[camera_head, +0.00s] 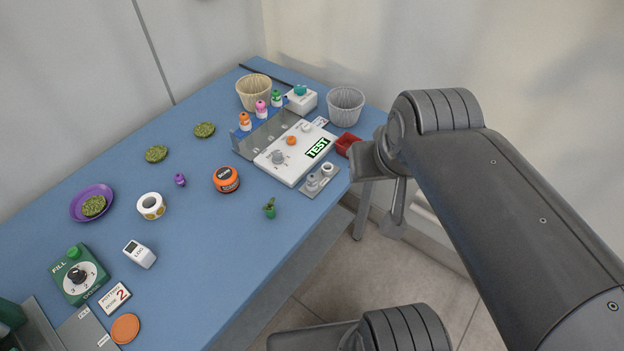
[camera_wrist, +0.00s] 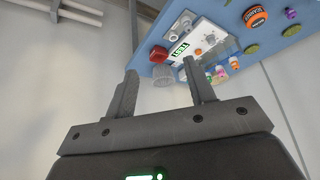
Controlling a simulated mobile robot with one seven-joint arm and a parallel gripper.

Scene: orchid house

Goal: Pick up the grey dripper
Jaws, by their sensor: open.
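A small grey piece (camera_head: 312,182), which looks like the grey dripper, stands on a grey plate at the front edge of the white TEST unit. It is too small to tell for sure. A white ring-like piece (camera_head: 327,169) is beside it. A grey knob-like piece (camera_head: 278,157) stands on the TEST unit (camera_head: 296,172). My gripper (camera_wrist: 161,70) is open and empty in the wrist view, off the table's right edge, with the white basket beyond its fingers. In the head view my arm's end is right of the red tray, and its fingers are hard to make out.
A red tray (camera_head: 347,145) and a white basket (camera_head: 346,105) stand at the table's right edge. Behind the unit are several capped bottles and a cream basket (camera_head: 254,92). An orange tub (camera_head: 226,179) is left of the unit. The blue table's (camera_head: 215,250) front middle is clear.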

